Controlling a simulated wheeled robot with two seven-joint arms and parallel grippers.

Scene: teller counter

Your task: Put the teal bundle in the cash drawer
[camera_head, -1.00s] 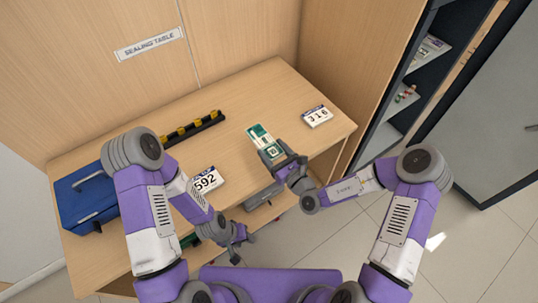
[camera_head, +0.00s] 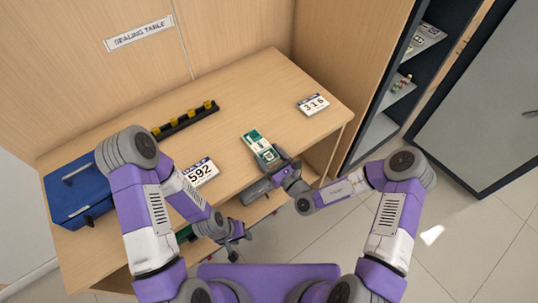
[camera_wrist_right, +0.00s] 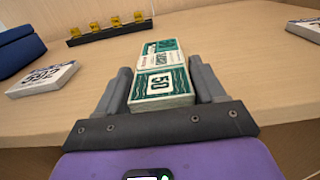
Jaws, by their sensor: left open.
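The teal bundle (camera_head: 258,146), a stack of teal and white notes marked 50, is at the front edge of the sealing table. It also shows in the right wrist view (camera_wrist_right: 163,82), lengthwise between both fingers. My right gripper (camera_head: 270,161) is shut on its near end. My left gripper (camera_head: 238,242) is open and empty, low in front of the table, apart from the bundle. Below the tabletop, a wooden compartment with something green (camera_head: 184,234) shows partly behind my left arm; I cannot tell whether it is the cash drawer.
A blue case (camera_head: 75,197) stands at the table's left. A black rack with yellow pieces (camera_head: 185,123) lies at the back. Cards marked 592 (camera_head: 200,173) and 316 (camera_head: 313,104) lie on the tabletop. A dark shelf unit (camera_head: 393,95) stands at right.

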